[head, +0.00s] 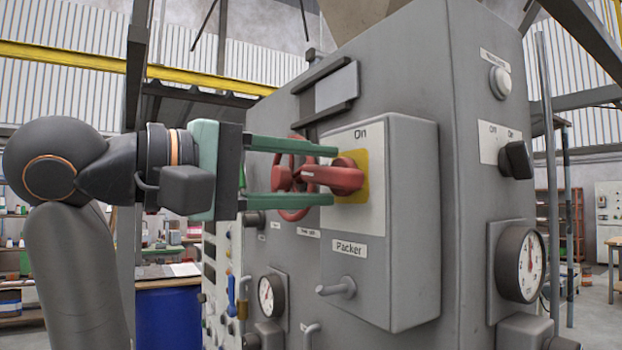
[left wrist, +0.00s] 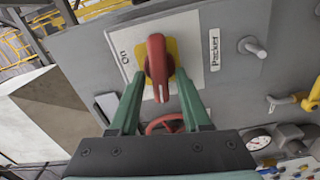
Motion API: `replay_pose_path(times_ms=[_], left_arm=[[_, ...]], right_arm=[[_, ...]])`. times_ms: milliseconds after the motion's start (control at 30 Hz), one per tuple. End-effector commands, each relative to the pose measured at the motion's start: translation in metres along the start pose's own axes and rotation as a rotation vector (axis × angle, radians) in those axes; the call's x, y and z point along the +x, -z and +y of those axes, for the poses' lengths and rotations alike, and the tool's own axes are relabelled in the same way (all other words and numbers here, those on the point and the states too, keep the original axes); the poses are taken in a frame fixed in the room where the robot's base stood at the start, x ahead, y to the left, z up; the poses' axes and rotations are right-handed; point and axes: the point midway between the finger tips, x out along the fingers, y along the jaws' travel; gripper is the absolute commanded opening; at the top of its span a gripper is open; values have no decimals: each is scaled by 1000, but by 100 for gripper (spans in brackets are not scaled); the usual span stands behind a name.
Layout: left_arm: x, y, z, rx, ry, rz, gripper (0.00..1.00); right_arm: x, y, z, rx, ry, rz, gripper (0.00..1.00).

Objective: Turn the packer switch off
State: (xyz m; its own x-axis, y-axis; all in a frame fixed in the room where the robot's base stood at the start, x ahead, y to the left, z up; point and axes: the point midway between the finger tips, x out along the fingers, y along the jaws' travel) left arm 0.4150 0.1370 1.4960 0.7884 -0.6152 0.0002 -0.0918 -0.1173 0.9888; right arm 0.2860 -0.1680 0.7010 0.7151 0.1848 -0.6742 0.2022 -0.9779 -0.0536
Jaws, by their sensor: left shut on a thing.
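The packer switch is a red rotary handle (head: 345,178) on a yellow square plate (head: 362,178), on a grey box with a white panel. "On" is printed above it and a "Packer" label (head: 348,248) sits below. The handle points left in the head view, sideways to the "On" mark. My left gripper (head: 332,174) has its green fingers above and below the handle, shut on it. The left wrist view shows the handle (left wrist: 157,60) between the fingertips (left wrist: 157,78). No "Off" mark shows on this panel. My right gripper is not in view.
A red handwheel (head: 290,172) sits behind my left fingers. A metal peg (head: 337,288) sticks out below the panel. On the right face are a black Off/On knob (head: 515,160), a white button (head: 500,82) and a gauge (head: 520,264). A blue drum (head: 168,318) stands at lower left.

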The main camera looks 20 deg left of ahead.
Motion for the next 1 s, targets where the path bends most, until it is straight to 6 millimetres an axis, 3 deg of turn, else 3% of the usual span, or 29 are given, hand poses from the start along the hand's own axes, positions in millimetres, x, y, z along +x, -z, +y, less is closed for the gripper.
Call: replay_pose_path(times_ms=[300,867,900,1000], left_arm=[[0,0,-2,-135,1,-1,0],[0,0,-2,-167,1,0,0],[0,0,-2,-167,1,0,49],[0,0,-2,-166,1,0,55]], right_arm=[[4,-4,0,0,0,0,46],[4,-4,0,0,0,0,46],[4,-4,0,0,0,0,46],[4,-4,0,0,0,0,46]])
